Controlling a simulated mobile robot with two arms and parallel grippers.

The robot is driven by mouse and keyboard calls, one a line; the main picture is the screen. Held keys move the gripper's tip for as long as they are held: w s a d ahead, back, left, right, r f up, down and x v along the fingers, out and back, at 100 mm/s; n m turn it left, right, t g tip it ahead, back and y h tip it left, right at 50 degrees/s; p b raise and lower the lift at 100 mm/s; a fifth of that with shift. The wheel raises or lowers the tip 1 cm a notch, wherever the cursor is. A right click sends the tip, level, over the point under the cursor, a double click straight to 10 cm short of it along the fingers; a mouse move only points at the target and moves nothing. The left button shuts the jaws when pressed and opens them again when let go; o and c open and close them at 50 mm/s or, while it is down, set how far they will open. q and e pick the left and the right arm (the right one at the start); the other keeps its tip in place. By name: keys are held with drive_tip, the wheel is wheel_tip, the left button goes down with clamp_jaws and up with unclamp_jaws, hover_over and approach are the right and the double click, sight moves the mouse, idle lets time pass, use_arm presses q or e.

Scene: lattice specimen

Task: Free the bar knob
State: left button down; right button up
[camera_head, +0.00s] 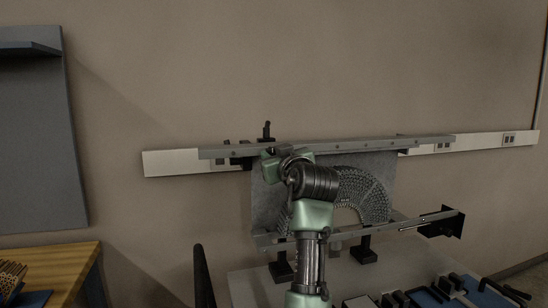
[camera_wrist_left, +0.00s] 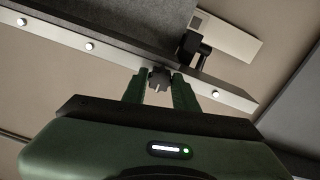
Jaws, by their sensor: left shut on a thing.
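My left gripper (camera_head: 272,153) reaches up to the left part of the upper grey bar (camera_head: 370,144) in the head view. In the left wrist view its two green fingers (camera_wrist_left: 160,92) are shut on a small dark knob (camera_wrist_left: 160,77) at the bar's edge (camera_wrist_left: 118,58). I take this to be the bar knob; in the head view the gripper hides it. The grey lattice sheet (camera_head: 375,170), with its arched pattern, hangs between the upper bar and a lower bar (camera_head: 410,223). My arm covers part of the sheet. My right gripper is not in view.
A black fitting (camera_head: 267,131) stands up behind the upper bar, close to my gripper. A pale wall strip (camera_head: 172,163) with sockets runs behind. Black feet (camera_head: 363,251) support the lower bar. Dark tools (camera_head: 440,288) lie at lower right. A wooden table (camera_head: 60,262) is at left.

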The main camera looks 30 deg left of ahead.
use_arm(q)
drive_tip(key=shift+f, duration=0.25)
drive_tip(key=c, duration=1.3)
unclamp_jaws()
drive_tip(key=shift+o, duration=1)
drive_tip(key=shift+r, duration=0.15)
drive_tip(key=b+v, duration=0.1)
drive_tip(key=v, duration=0.7)
drive_tip(key=shift+b, duration=0.4)
drive_tip(key=shift+w, duration=0.1)
